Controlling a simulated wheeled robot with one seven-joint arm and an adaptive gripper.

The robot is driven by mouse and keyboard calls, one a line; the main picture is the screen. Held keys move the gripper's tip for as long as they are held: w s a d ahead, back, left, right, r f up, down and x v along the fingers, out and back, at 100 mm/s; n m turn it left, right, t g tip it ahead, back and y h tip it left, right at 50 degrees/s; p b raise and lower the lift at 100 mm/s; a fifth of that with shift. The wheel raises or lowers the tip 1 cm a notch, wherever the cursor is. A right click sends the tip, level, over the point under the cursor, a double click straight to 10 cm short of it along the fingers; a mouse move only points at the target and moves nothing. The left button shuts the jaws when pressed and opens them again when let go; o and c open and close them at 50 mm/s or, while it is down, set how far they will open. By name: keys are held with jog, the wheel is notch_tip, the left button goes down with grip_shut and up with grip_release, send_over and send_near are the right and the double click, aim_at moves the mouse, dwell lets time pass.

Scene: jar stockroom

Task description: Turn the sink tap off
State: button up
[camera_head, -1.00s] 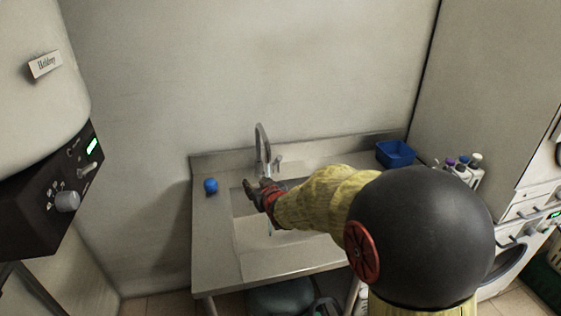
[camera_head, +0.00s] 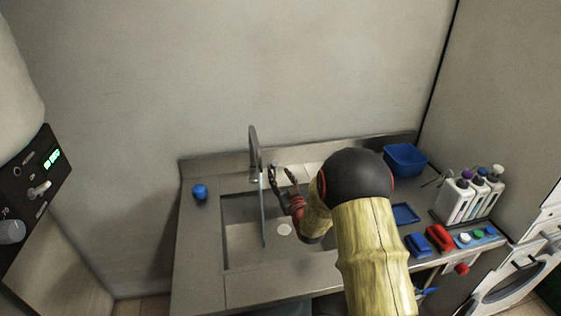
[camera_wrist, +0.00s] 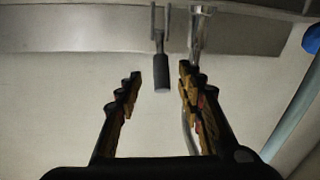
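The sink tap (camera_head: 254,150) is a tall metal spout at the back of the steel sink (camera_head: 240,244). A thin bluish stream of water (camera_head: 264,222) runs from its mouth into the basin. My gripper (camera_head: 281,173) is open, just right of the spout near the back of the sink. In the wrist view, the dark tap lever (camera_wrist: 161,72) lies in the gap between my open fingers (camera_wrist: 158,84), with space on both sides. The metal spout (camera_wrist: 196,38) is close to the right finger there. My gripper hides the lever in the head view.
A blue cup-like object (camera_head: 200,192) stands left of the sink. A blue bin (camera_head: 405,158), white bottles (camera_head: 453,199), a blue tray (camera_head: 404,213) and a red item (camera_head: 439,238) are on the right. The left counter strip is mostly clear.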

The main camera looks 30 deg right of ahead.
aim_at(274, 165)
jog(key=w, duration=0.2)
jog(key=w+b, duration=0.1)
jog(key=w, duration=0.1)
jog(key=w+d, duration=0.1)
jog(key=w, duration=0.2)
jog(key=shift+w+r+b, duration=0.1)
jog(key=shift+b, duration=0.3)
jog(key=shift+c, duration=0.2)
jog(key=shift+a, duration=0.1)
grip_shut()
